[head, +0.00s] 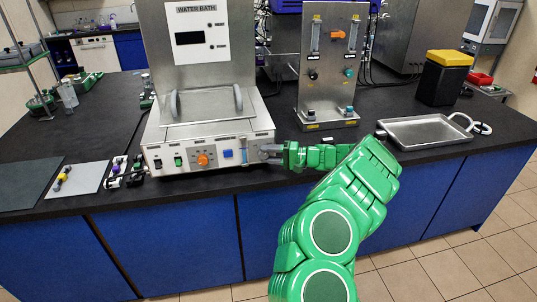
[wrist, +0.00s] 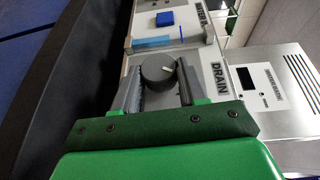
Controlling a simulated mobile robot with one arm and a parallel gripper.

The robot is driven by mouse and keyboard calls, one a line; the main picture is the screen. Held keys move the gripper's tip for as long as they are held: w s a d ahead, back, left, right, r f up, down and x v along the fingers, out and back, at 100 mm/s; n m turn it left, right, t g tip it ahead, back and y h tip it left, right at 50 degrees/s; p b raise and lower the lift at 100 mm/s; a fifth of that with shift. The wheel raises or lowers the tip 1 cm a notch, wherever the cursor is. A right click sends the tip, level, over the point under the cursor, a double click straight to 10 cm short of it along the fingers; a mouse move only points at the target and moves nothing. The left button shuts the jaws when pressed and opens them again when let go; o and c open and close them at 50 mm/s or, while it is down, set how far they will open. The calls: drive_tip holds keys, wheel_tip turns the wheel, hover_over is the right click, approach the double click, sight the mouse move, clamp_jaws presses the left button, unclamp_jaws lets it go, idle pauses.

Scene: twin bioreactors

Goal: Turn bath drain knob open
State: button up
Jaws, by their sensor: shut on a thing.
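The water bath (head: 207,110) is a steel box on the dark bench, with a white control panel on its front. My gripper (head: 268,153) reaches the right end of the panel in the head view. In the wrist view its two grey fingers (wrist: 158,75) stand on either side of the knob, shut on it. In the head view the fingers mostly hide the knob.
A blue square button (head: 228,154) and an orange knob (head: 203,160) sit left of my gripper on the panel. A steel panel stand (head: 328,70) with valves is behind my arm. A metal tray (head: 425,131) and a black bin with yellow lid (head: 443,80) are to the right.

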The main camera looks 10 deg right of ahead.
drive_tip(key=shift+f+m+t+y, duration=0.3)
drive_tip(key=shift+m+t+y, duration=0.15)
drive_tip(key=shift+y, duration=0.55)
drive_tip(key=shift+m+y, duration=0.25)
drive_tip(key=shift+y, duration=0.05)
drive_tip(key=o, duration=1.1)
drive_tip(key=shift+c, duration=0.2)
drive_tip(key=v, duration=0.7)
drive_tip(key=shift+d, duration=0.3)
drive_tip(key=shift+s, duration=0.15)
